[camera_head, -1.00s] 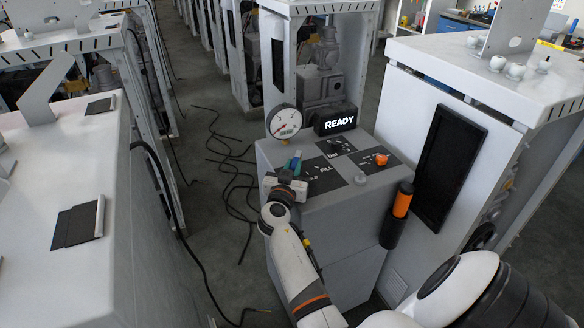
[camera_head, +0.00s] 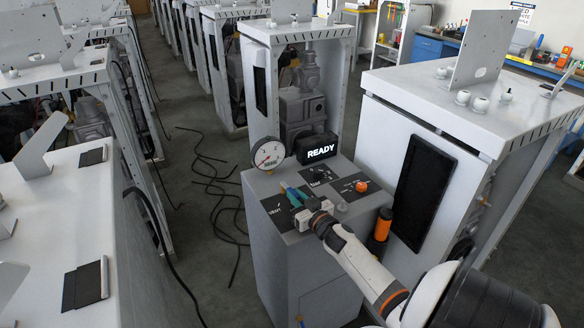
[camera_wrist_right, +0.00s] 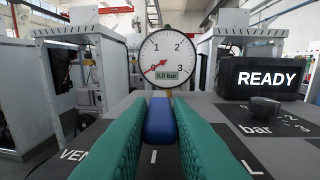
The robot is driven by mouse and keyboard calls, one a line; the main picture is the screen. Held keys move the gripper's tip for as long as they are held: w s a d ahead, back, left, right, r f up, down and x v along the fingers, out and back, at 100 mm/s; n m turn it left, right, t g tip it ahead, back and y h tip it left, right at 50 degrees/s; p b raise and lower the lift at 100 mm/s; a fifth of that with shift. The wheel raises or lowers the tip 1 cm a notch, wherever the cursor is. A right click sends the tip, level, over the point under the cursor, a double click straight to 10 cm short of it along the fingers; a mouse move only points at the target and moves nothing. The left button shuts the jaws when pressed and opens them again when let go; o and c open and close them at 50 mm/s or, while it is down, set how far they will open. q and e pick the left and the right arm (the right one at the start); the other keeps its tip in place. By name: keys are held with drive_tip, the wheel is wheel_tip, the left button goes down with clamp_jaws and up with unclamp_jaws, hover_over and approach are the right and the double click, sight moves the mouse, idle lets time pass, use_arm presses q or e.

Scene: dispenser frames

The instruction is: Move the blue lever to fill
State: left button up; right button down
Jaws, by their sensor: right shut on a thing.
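The blue lever (camera_wrist_right: 160,120) stands between the two green fingers of my right gripper (camera_wrist_right: 155,130) in the wrist view. The gripper is shut on it. In the head view my right gripper (camera_head: 292,194) is over the black label plate on top of the grey dispenser (camera_head: 270,255). The VENT label (camera_head: 273,209) shows to the left of the gripper, and the FILL label is mostly hidden by the hand. The round gauge (camera_wrist_right: 168,59) reads 0.0 bar. The display box (camera_wrist_right: 266,79) reads READY. My left gripper is not in view.
A black knob marked bar (camera_wrist_right: 265,106) and an orange-red button (camera_head: 362,186) sit on the dispenser top. An orange and black cylinder (camera_head: 382,225) hangs on its right side. A tall white cabinet (camera_head: 385,150) stands close on the right. Cables (camera_head: 215,175) lie on the floor.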

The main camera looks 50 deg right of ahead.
drive_tip(key=shift+d+r+n+y, duration=0.15)
drive_tip(key=shift+d+n+y, duration=0.4)
drive_tip(key=shift+y, duration=0.35)
drive_tip(key=c, duration=1.3)
unclamp_jaws()
drive_tip(key=shift+s+a, duration=0.1)
drive_tip(key=s, duration=0.8)
drive_tip(key=s+a, duration=0.1)
drive_tip(key=s, duration=0.2)
drive_tip(key=shift+s+a, duration=0.1)
drive_tip(key=shift+s, duration=0.3)
